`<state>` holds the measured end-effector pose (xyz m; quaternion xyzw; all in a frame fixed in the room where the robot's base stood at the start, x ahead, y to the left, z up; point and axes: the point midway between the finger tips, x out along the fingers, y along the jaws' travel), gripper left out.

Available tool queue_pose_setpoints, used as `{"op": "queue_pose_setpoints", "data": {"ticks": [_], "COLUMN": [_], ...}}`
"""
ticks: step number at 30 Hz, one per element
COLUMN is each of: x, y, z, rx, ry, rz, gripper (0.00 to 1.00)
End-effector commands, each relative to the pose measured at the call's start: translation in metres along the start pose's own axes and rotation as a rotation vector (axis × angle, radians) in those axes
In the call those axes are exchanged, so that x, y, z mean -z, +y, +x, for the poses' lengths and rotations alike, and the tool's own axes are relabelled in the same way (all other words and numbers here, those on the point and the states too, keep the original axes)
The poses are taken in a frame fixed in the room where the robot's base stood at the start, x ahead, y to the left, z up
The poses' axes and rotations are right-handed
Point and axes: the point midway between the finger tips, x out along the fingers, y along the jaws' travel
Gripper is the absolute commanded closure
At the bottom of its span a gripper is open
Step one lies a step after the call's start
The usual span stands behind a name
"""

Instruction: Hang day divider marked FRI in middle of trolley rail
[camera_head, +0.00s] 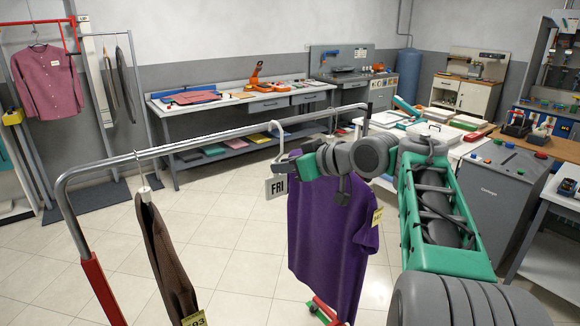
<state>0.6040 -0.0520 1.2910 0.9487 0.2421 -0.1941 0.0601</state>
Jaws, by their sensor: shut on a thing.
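The day divider marked FRI (276,187) is a small white tag with dark letters. Its white hook (280,150) rises to the trolley rail (205,138), and the hook's curved top overlaps the rail in the picture. I cannot tell whether it rests on the rail or is just in front of it. My gripper (291,168) reaches in from the right and is shut on the divider beside the tag; its fingertips are small and partly hidden. A brown garment (162,255) hangs at the rail's left part. A purple T-shirt (325,240) hangs right of the divider, partly behind my arm.
The trolley's red upright (102,290) stands at the lower left. A pink shirt (47,80) hangs on another rack at the far left. A workbench (235,102) stands behind, and a grey machine (497,190) is at the right. Rail between brown garment and divider is bare.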

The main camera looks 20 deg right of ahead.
Motion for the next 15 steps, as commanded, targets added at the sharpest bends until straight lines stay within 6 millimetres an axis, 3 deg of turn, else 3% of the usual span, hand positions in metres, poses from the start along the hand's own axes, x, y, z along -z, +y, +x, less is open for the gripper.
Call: {"op": "queue_pose_setpoints", "data": {"ticks": [15], "x": [0.016], "y": [0.006], "z": [0.033], "rx": [0.002], "ry": [0.001], "rz": [-0.001], "gripper": [1.00]}}
